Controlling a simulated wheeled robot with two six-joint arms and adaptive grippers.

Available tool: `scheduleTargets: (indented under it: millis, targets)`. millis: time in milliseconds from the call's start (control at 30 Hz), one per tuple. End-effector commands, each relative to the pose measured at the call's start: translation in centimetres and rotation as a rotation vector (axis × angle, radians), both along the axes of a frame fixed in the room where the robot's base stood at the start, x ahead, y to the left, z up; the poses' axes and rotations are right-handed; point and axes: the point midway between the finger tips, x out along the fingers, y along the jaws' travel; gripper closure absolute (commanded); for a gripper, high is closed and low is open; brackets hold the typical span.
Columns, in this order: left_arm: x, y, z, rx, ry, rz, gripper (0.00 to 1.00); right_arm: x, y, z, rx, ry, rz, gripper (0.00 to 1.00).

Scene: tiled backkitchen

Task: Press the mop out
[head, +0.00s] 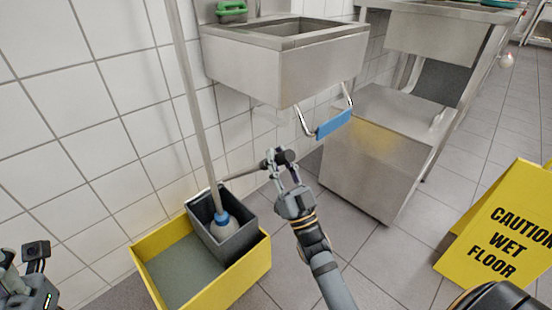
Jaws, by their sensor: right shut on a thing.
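The yellow mop bucket (258,262) stands on the floor by the tiled wall. A dark grey wringer (202,243) sits at its back right end. The mop (222,221) stands head down in the wringer, its long grey handle rising out of the top of the view; its lower head is hidden by the wringer walls. The wringer's lever (243,171) runs out to the right above the wringer. My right gripper (281,162) is shut on the lever's dark end. My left gripper (22,254) is at the lower left edge, partly cut off, its fingers apart and empty.
A steel sink (250,62) with a blue-padded knee bar (333,123) hangs on the wall above. A steel cabinet (365,160) stands right of my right gripper. A yellow caution sign (497,232) stands at the right. Tiled floor (385,258) between is clear.

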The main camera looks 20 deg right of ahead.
Motion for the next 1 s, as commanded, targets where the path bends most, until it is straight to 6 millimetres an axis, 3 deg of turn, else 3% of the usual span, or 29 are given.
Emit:
scheduleTargets:
  millis: [500, 1000]
  targets:
    - [0.3, -0.3, -5.7, 0.014, 0.010, 0.027, 0.60, -2.3, -0.9, -4.2, 0.043, -0.108, 0.001, 1.00]
    - [0.4, -0.6, -6.8, 0.030, 0.014, 0.030, 0.60, -2.9, -1.1, -4.8, 0.056, -0.144, 0.000, 1.00]
